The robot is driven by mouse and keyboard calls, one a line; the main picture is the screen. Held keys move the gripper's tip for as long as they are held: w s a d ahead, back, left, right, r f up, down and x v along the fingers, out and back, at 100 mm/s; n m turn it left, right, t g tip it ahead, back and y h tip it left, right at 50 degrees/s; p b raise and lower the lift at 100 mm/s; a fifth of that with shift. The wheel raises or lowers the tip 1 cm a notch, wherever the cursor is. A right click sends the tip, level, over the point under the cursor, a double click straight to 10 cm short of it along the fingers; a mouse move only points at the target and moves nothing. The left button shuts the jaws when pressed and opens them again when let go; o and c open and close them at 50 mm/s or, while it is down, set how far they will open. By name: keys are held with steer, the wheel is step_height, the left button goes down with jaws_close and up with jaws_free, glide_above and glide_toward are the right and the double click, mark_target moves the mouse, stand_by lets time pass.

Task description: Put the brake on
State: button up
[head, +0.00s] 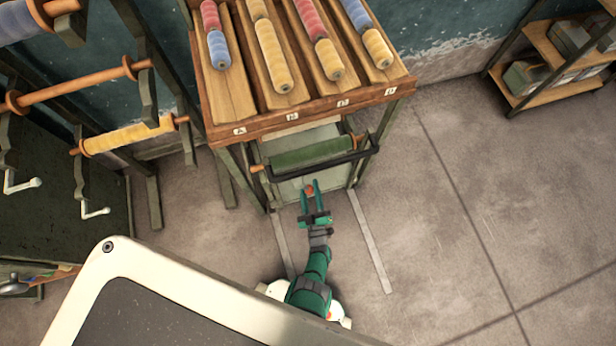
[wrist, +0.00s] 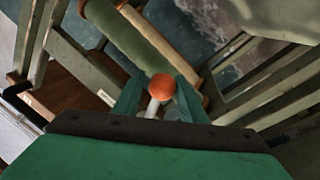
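A lever with an orange ball knob (head: 309,191) stands at the front of the wooden-topped stand, and I take it to be the brake. In the wrist view the knob (wrist: 161,87) sits on a pale stem. My gripper (head: 310,186) is at the knob, its green fingers spread on either side. In the wrist view my gripper (wrist: 159,96) shows gaps between the knob and both fingers, so it is open. The lower part of the lever is hidden behind my gripper. A green roll (head: 312,152) lies just beyond, with a black bar (head: 335,163) in front.
The stand's top (head: 232,90) holds several coloured spools in lettered slots. A rack with rollers and cranks (head: 92,212) stands at the left. A shelf (head: 535,90) is at the far right. Floor rails (head: 371,245) run out from the stand. The floor to the right is clear.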

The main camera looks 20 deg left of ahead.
steer(key=v, duration=1)
steer(key=shift+s+d, duration=0.25)
steer(key=shift+s, duration=0.05)
steer(key=shift+w+f, duration=0.1)
steer(key=shift+a, duration=0.1)
